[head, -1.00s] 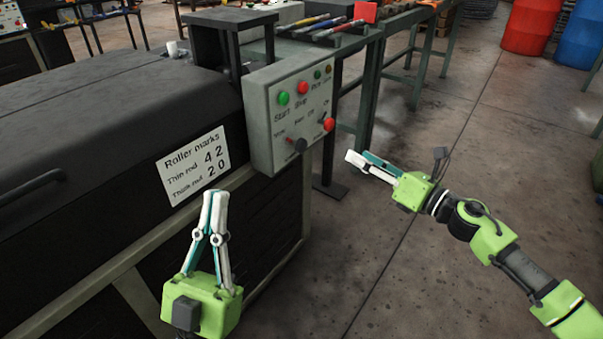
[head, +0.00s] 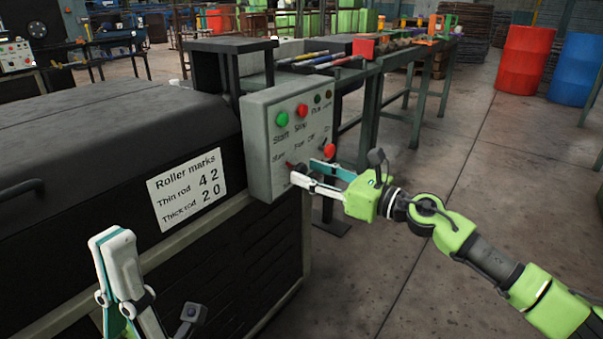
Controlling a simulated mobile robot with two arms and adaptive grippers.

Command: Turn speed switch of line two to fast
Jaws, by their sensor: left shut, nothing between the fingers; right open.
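A grey control box (head: 262,150) stands at the end of the black machine. On its face are a green Start button (head: 282,119), a red Stop button (head: 302,110) and two small dark lamps. Lower down, a dark rotary switch (head: 300,169) sits by blurred labels that seem to read Slow and Fast. It is partly hidden by my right gripper (head: 303,172), which is open with its fingertips at the switch; I cannot tell if they touch it. A red knob (head: 329,151) is at the right. My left gripper (head: 112,238) is shut and empty at the lower left.
The black machine (head: 110,130) with a roller marks sign (head: 188,190) fills the left. A green-legged workbench (head: 372,110) with tools stands behind the box. Another control panel (head: 15,57) shows far left.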

